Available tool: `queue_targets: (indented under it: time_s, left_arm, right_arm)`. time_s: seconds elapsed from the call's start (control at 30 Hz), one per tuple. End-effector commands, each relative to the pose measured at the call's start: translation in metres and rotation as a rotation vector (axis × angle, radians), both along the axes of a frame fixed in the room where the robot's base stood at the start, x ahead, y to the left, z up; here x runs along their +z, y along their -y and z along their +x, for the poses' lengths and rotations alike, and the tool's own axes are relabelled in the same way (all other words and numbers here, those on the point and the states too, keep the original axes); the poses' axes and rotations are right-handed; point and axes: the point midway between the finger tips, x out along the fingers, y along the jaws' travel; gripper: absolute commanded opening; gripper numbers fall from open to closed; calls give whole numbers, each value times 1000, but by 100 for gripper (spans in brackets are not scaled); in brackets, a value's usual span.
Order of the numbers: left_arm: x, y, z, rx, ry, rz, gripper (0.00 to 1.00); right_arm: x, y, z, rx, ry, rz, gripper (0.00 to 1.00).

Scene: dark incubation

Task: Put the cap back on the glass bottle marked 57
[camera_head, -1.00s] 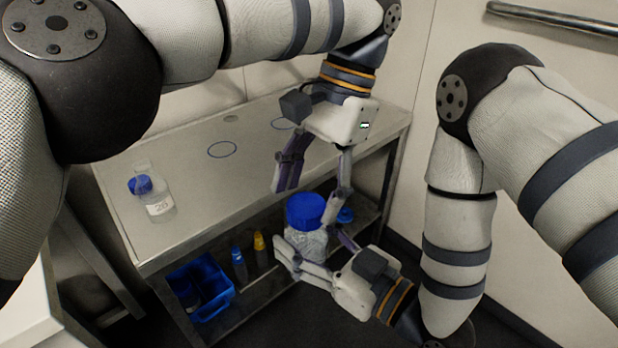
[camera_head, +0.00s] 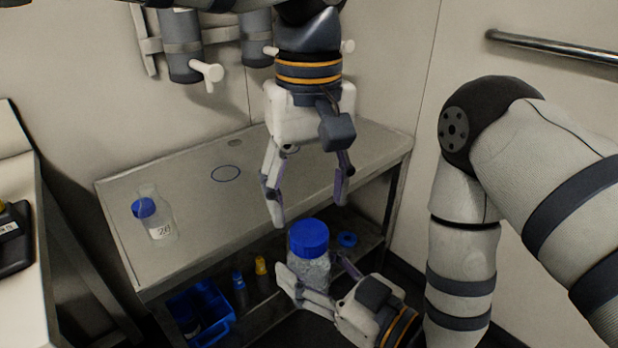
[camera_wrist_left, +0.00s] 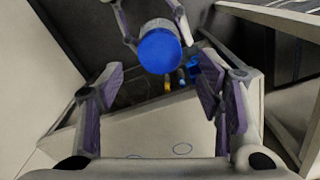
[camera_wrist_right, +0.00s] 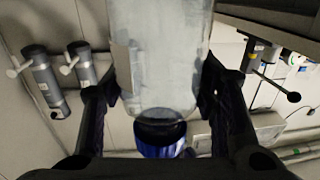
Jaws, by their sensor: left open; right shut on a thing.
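My right gripper (camera_head: 318,285) is shut around a clear glass bottle (camera_head: 312,272), held upright in front of the bench. A blue cap (camera_head: 308,237) sits on its top; I cannot tell how tightly. No number is readable on this bottle. The right wrist view shows the bottle (camera_wrist_right: 160,60) between the fingers, with the cap (camera_wrist_right: 158,150) at its neck. My left gripper (camera_head: 309,205) is open and empty just above the cap, pointing down. In the left wrist view the cap (camera_wrist_left: 160,50) lies beyond the open fingertips, apart from them.
Another bottle (camera_head: 162,229) with a blue cap (camera_head: 144,208) at its left stands on the metal bench (camera_head: 270,190). The lower shelf holds a blue bin (camera_head: 215,315), small blue- and yellow-topped bottles, and a blue ring-shaped thing (camera_head: 347,239). Much of the benchtop is clear.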

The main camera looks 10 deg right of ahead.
Motion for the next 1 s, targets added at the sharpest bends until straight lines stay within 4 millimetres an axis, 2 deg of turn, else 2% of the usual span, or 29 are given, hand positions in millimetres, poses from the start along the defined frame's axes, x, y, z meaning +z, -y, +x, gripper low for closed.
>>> queue_targets:
  time_s: [0.1, 0.3, 0.47, 0.7, 0.73, 0.93, 1.0]
  left_arm:
    - [-23, 0, 0, -2, -3, 1, 60]
    - [-51, 0, 0, -1, -2, 1, 60]
    - [-59, 0, 0, -2, 1, -1, 60]
    - [-60, 0, 0, -2, 1, -1, 60]
    - [-60, 0, 0, -2, 1, -1, 58]
    - [-60, 0, 0, -2, 1, 0, 12]
    - [-60, 0, 0, -2, 1, 0, 10]
  right_arm:
    - [1, 0, 0, 0, 2, 2, 0]
    - [1, 0, 0, 0, 2, 2, 0]
    - [1, 0, 0, 0, 3, 1, 0]
    - [1, 0, 0, 0, 3, 1, 0]
    - [1, 0, 0, 0, 3, 1, 0]
    - [1, 0, 0, 0, 3, 1, 0]
    - [1, 0, 0, 0, 2, 2, 0]
